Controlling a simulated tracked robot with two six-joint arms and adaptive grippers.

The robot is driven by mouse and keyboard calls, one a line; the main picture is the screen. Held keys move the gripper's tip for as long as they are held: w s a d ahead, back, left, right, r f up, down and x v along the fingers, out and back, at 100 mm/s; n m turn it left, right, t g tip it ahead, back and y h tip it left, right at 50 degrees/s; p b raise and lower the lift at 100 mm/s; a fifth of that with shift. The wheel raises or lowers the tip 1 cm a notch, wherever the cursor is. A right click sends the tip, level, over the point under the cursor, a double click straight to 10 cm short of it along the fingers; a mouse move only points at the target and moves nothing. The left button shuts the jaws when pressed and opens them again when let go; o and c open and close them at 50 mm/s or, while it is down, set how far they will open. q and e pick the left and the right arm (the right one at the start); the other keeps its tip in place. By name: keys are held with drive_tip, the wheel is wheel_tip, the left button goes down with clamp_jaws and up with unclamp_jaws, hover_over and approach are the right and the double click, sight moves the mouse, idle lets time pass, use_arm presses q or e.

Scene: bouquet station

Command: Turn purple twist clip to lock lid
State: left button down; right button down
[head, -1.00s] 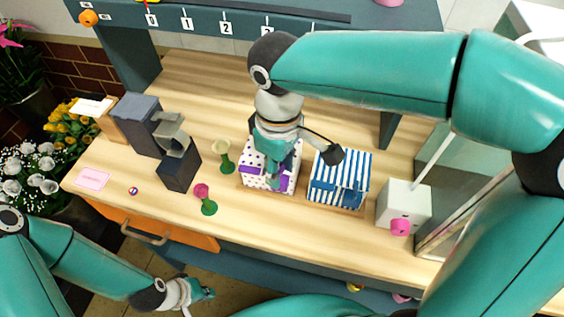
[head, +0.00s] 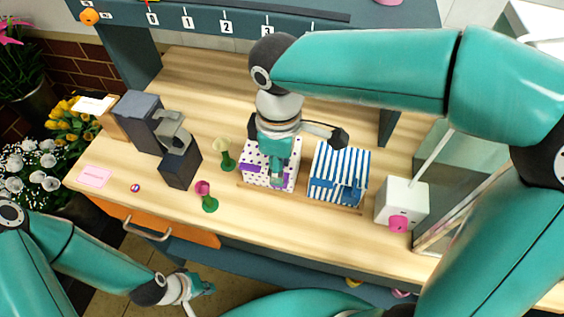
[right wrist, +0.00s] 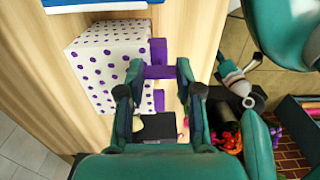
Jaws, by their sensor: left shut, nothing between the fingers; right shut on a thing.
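The white box with purple dots (head: 252,178) stands on the wooden table in the middle of the head view. It also shows in the right wrist view (right wrist: 98,82). The purple twist clip (right wrist: 157,72) is at the box's side, between the fingertips of my right gripper (right wrist: 159,68). In the head view my right gripper (head: 279,170) comes down over the box and hides part of its top. It is shut on the clip. My left gripper (head: 207,290) is shut and empty, low in front of the table, away from the box.
A blue-and-white striped box (head: 338,172) stands close to the right of the dotted box. A pink-knobbed white box (head: 402,203) is further right. A green stand with a pink top (head: 207,197), a cream-topped one (head: 224,155) and a dark machine (head: 180,166) stand left.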

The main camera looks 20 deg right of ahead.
drive_tip(key=c, duration=0.8)
unclamp_jaws()
drive_tip(key=shift+o, duration=0.2)
drive_tip(key=shift+r, duration=0.15)
wheel_tip(320, 180, up, 12)
drive_tip(key=shift+f, duration=0.2)
